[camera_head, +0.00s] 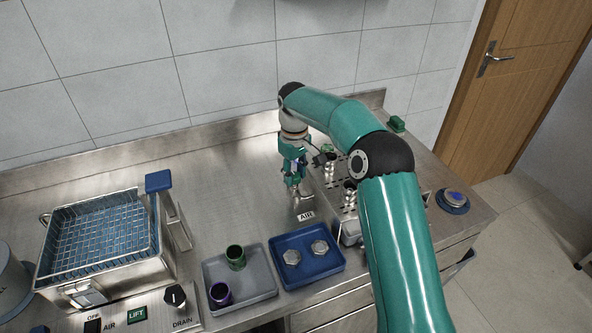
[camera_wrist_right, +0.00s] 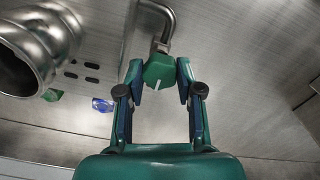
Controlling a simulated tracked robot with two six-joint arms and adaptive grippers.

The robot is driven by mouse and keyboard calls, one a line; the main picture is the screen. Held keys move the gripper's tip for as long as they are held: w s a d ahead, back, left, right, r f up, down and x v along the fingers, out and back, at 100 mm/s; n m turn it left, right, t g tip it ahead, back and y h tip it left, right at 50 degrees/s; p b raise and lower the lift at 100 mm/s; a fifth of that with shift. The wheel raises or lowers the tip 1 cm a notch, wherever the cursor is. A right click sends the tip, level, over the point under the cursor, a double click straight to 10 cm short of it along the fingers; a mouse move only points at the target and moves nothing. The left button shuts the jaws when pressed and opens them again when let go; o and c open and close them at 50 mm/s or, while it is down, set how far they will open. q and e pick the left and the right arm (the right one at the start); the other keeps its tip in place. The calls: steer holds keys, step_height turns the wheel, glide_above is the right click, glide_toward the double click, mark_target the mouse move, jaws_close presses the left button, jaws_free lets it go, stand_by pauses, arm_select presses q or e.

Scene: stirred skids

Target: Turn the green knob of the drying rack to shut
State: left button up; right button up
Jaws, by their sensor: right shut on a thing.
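The green knob (camera_wrist_right: 160,71) sits at the end of a bent steel pipe (camera_wrist_right: 165,22) in the right wrist view. A short white mark on its face runs slightly slanted. My right gripper (camera_wrist_right: 161,76) is shut on the knob, one fingertip on each side. The knob cannot be made out there. My right arm covers part of the rack. My left gripper is not in view.
Steel cups (camera_head: 350,193) stand on the rack. A blue tray (camera_head: 327,270) with two metal pieces and a grey tray (camera_head: 262,290) with green and purple cups lie in front. A wire basket (camera_head: 100,238) stands left.

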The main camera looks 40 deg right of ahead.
steer(key=m+p, duration=0.1)
steer(key=m, duration=0.3)
steer(key=shift+r+m, duration=0.1)
steer(key=shift+m, duration=0.3)
steer(key=m, duration=0.4)
steer(key=shift+w+m, duration=0.1)
steer(key=shift+m, duration=0.2)
steer(key=m, duration=0.9)
steer(key=shift+m, duration=0.3)
steer(key=o, duration=0.9)
steer(key=shift+c, duration=0.2)
